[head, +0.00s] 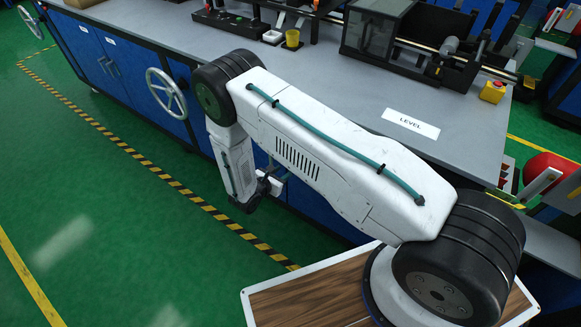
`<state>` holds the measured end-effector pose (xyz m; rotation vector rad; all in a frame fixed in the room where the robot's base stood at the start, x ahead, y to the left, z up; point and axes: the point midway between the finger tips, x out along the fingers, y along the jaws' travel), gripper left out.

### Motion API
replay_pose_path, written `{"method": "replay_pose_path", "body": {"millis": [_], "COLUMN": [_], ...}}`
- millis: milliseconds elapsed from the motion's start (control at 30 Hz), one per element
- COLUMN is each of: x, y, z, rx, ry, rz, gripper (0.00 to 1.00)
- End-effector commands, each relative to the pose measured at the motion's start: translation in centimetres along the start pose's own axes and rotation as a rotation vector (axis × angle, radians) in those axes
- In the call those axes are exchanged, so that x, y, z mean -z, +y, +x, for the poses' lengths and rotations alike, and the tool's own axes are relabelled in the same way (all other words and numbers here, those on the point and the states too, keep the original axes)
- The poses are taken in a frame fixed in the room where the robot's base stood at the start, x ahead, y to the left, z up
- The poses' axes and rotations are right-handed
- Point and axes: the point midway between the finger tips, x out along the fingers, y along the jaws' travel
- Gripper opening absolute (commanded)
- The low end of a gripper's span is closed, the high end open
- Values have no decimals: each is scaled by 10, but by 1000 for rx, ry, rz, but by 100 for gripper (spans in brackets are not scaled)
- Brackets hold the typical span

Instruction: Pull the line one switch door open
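Blue doors (88,50) with small white labels and handles stand in the bench front at the far left. The labels are too small to read, so I cannot tell which door is the line one switch door. My gripper (272,184) is low in front of the blue bench front, right of the handwheel and well away from the labelled doors. My own arm partly hides it. I cannot tell whether its fingers are open or shut, or whether they touch anything.
A grey handwheel (167,93) sticks out from the bench front. The grey bench top (330,85) carries a machine (375,30), a yellow cup (292,39) and a LEVEL sign (411,123). The green floor (100,190) left of the striped tape (150,165) is clear.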

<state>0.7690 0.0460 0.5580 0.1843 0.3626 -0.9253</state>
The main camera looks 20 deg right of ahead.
Motion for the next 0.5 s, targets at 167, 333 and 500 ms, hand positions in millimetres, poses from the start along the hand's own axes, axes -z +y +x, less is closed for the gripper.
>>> {"method": "replay_pose_path", "body": {"millis": [167,333,500], "x": [0,0,-1], "y": [-2,-2,-2], "z": [30,55,67], "rx": [6,6,6], "ry": [0,1,0], "rz": [2,1,2], "gripper": [36,36,36]}}
